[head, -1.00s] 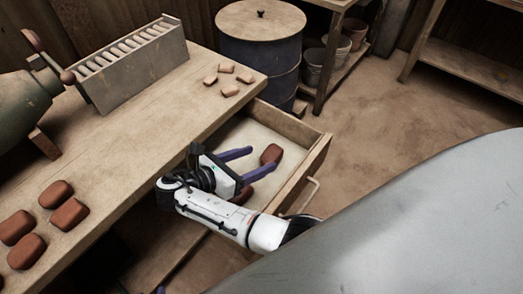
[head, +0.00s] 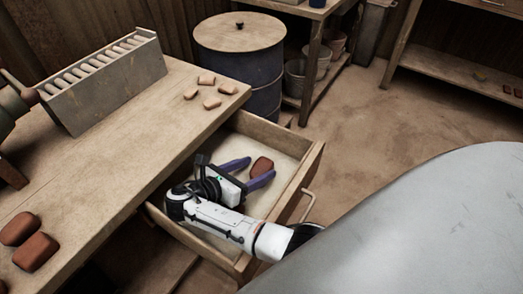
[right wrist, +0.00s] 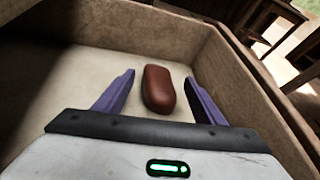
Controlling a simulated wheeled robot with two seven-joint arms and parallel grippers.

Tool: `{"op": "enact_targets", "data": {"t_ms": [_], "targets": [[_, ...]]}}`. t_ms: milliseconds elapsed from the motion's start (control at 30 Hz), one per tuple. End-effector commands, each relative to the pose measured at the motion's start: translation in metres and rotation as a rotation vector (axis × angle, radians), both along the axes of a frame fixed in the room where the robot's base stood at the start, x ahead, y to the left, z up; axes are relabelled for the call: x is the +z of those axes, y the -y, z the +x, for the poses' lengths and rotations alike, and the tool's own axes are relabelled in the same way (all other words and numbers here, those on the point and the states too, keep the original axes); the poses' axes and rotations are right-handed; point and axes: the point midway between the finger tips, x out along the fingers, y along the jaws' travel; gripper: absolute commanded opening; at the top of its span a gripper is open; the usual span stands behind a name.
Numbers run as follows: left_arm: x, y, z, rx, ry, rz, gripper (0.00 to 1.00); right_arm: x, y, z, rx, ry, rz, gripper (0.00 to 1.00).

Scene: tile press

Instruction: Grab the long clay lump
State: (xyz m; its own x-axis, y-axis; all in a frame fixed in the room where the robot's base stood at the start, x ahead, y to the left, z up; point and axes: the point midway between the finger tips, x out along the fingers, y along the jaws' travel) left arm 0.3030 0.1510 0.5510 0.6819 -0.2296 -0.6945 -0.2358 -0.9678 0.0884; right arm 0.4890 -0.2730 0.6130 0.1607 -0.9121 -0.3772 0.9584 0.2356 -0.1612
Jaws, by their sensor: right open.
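A long reddish-brown clay lump (head: 261,166) lies on the pale floor of the open drawer (head: 313,160). In the right wrist view the lump (right wrist: 158,88) lies lengthwise between the two purple fingers, with a gap on each side. My right gripper (head: 260,169) is open and reaches into the drawer. It also shows in the right wrist view (right wrist: 160,78). My left gripper is not in view. The drawer floor under my right gripper and wrist is hidden.
The drawer walls stand close around my right arm. On the workbench (head: 120,170) are clay lumps (head: 36,252) at front left, small pale pieces (head: 212,103), and a slotted rack (head: 110,85). A blue drum (head: 254,75) stands behind the drawer.

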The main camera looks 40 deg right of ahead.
Motion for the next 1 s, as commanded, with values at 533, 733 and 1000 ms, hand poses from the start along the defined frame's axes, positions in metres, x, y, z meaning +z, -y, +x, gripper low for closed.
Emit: {"op": "enact_targets", "data": {"t_ms": [533, 733, 1000], "targets": [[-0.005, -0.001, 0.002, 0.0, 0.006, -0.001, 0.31, -0.014, 0.033, 0.008, -0.001, -0.001, 0.001, 0.5], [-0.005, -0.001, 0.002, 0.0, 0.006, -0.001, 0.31, -0.014, 0.032, 0.008, -0.001, -0.001, 0.001, 0.16], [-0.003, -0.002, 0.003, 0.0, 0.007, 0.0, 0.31, -0.011, 0.032, 0.009, 0.001, 0.001, 0.0, 0.04]]}}
